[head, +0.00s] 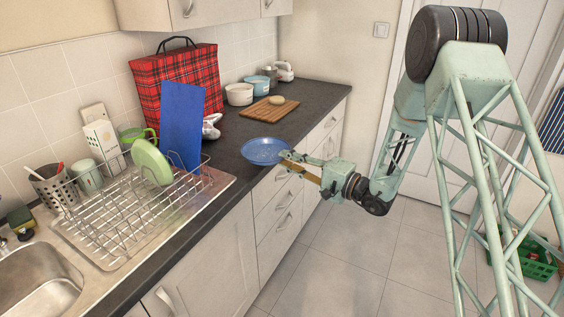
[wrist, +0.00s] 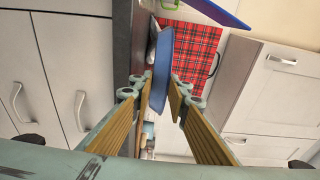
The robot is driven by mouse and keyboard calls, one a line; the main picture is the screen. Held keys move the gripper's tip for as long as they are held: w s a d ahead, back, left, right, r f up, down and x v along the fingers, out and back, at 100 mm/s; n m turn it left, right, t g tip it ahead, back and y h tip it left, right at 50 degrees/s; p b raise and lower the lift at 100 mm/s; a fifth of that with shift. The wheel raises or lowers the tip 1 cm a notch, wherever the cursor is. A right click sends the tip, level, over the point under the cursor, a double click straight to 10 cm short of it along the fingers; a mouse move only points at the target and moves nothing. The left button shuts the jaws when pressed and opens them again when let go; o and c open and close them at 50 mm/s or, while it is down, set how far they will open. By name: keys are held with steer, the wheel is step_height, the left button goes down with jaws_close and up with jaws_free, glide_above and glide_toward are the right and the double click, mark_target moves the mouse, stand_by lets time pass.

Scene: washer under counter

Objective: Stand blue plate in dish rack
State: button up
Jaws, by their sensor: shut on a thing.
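The blue plate (head: 265,150) is near the counter's front edge, looking roughly flat in the head view. My gripper (head: 287,159) is shut on its near right rim. In the wrist view the blue plate (wrist: 168,80) shows nearly edge-on between the fingers of my gripper (wrist: 161,84). The wire dish rack (head: 128,213) stands on the drainer to the left, well apart from the plate. A green plate (head: 151,162) and a tall blue board (head: 183,125) stand upright at its back. Whether the held plate touches the counter is hard to tell.
A red tartan bag (head: 176,84) stands behind the rack, and a wooden board (head: 269,109) lies farther along the counter. A utensil holder (head: 55,187) and mug (head: 88,176) stand at the rack's left. The rack's front part looks empty.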

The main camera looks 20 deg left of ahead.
steer(key=s+d+r+b, duration=0.2)
steer(key=d+r, duration=0.1)
steer(key=d, duration=0.5)
steer(key=shift+s+d, duration=0.25)
steer(key=shift+s, duration=0.05)
steer(key=shift+r, duration=0.1)
steer(key=s+d+f+m+t+h+p, duration=0.1)
steer(key=d+p, duration=0.7)
steer(key=d, duration=1.2)
steer(key=s+d+f+m+t+h+p, duration=0.1)
steer(key=d+p, duration=0.7)
steer(key=d, duration=1.1)
steer(key=f+m+t, duration=0.1)
steer(key=f+t, duration=0.1)
steer(key=t, duration=0.1)
steer(key=shift+s+d+m+h+p, duration=0.15)
steer(key=shift+d+m+h+p, duration=0.15)
steer(key=shift+d+p, duration=0.1)
steer(key=shift+a, duration=0.1)
